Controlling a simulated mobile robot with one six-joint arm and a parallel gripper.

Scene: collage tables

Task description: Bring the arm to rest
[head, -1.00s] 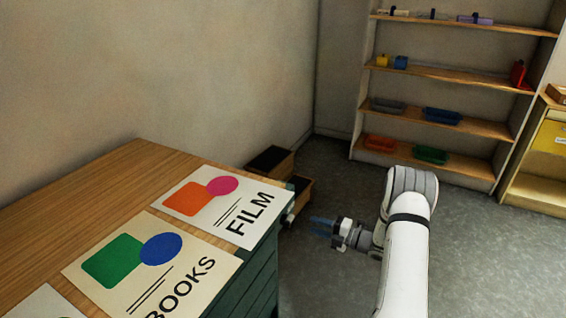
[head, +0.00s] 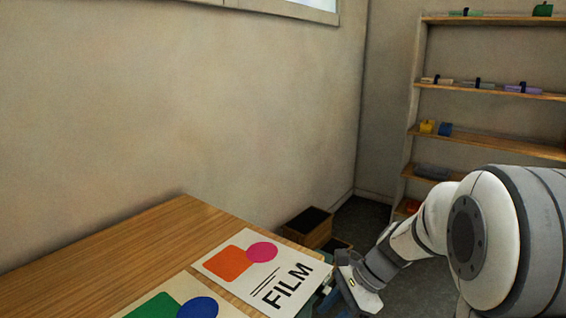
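My gripper (head: 336,290) is in the lower middle of the head view, just right of the corner of the wooden table (head: 150,228). My arm reaches in from the right edge and ends in it. Its fingers are small and partly hidden by the gripper's own body, so I cannot tell whether they are open or shut. I see nothing held. The FILM sheet (head: 228,270) lies on the table just left of the gripper.
A BOOKS sheet (head: 150,308), cut off by the frame, lies nearer on the table. Dark-topped wooden boxes (head: 308,229) stand on the floor behind the table. A shelf unit (head: 480,90) with small items stands at the back right, partly hidden by my arm.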

